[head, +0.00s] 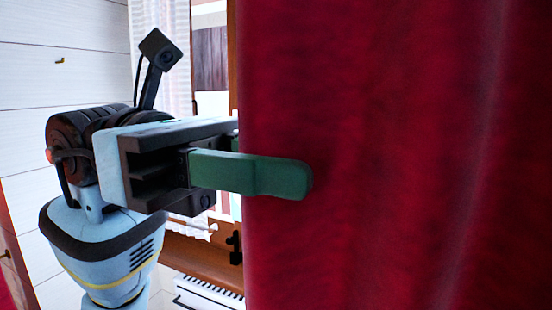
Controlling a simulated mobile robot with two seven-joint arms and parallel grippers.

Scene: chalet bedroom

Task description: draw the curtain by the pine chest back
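The red curtain (420,160) hangs in deep folds and fills the right half of the head view. Its left edge runs straight down beside the window. My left gripper (250,175) reaches in from the left at that edge. One green finger lies flat across the near face of the curtain, with a dark dent in the cloth at its tip. The other finger is hidden behind the cloth. The near finger sits well in along its rail, and the gripper looks shut on the curtain's edge. My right gripper is not in view.
A window with a wooden frame (233,60) and a sheer white curtain (178,40) stands behind my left gripper. Below it are a wooden sill (195,250) and a white radiator (205,293). A white plank wall (50,110) is at the left.

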